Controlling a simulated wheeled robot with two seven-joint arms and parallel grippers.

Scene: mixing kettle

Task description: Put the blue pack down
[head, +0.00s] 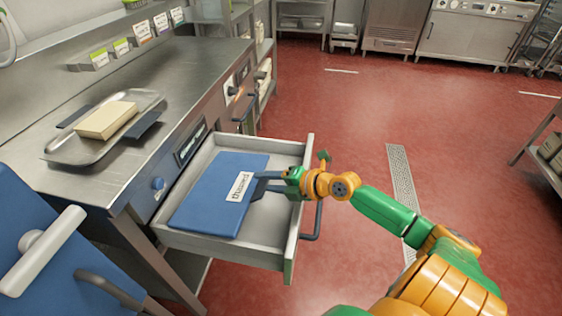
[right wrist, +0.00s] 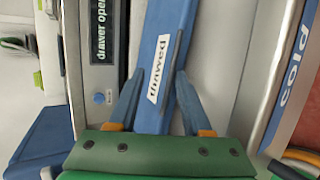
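The blue pack (head: 208,194) is flat, with a white label reading "thawed". In the head view it is in or just above the open drawer (head: 265,256); I cannot tell whether it touches the bottom. My right gripper (head: 262,186) reaches over the drawer's front side, its fingers at the pack's near right edge by the label. In the right wrist view the pack (right wrist: 162,40) runs between the two fingers (right wrist: 160,85), which appear closed on it. The far end of the pack is cut off there. My left gripper is not in view.
A steel counter (head: 190,60) holds a metal tray (head: 70,150) with a tan block (head: 106,120). A blue panel with a white handle (head: 42,250) stands at lower left. The drawer handle (head: 316,222) sticks out near my right wrist.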

